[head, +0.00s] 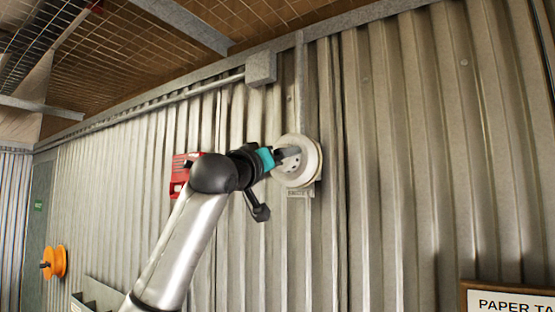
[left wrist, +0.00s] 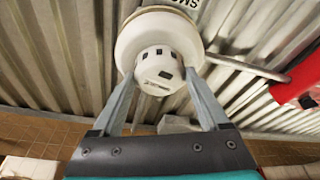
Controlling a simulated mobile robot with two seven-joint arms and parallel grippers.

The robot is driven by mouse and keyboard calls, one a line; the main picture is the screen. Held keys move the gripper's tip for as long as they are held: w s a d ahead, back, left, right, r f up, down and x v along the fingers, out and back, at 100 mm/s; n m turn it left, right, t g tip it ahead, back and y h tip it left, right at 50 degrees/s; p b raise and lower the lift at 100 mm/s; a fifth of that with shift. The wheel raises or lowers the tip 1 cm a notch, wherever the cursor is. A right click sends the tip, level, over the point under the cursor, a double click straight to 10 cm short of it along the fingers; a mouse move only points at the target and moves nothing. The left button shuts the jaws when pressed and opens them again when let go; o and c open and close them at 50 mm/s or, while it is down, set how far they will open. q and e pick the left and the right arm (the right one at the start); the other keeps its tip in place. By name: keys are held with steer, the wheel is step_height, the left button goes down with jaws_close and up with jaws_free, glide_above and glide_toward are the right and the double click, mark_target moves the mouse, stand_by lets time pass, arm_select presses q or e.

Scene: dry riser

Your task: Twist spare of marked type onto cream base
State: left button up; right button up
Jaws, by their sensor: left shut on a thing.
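A white round detector head (head: 296,164) with dark slots is at the corrugated wall. It also shows in the left wrist view (left wrist: 158,65), between the two fingers. My left gripper (head: 285,155) is shut on its narrower slotted end, one finger on each side. The cream base (head: 319,164) shows only as a thin rim behind the head, against the wall. The head appears to lie against the base; I cannot tell whether it is locked on. A small label (head: 299,193) sits just below the base; part of its lettering, "SMO", shows in the left wrist view.
A red box (head: 182,172) is on the wall left of the base, partly behind my arm. A grey junction box (head: 261,68) and conduit (head: 300,100) run above. An orange reel (head: 54,262) is far left, and a framed sign (head: 510,300) lower right.

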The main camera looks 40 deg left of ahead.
arm_select(q)
steer(key=shift+w, duration=0.1)
steer(key=o, duration=1.4)
steer(key=shift+c, duration=0.2)
steer(key=shift+f, duration=0.1)
steer(key=b+v, duration=0.6)
steer(key=v, duration=0.9)
steer(key=shift+b, duration=0.3)
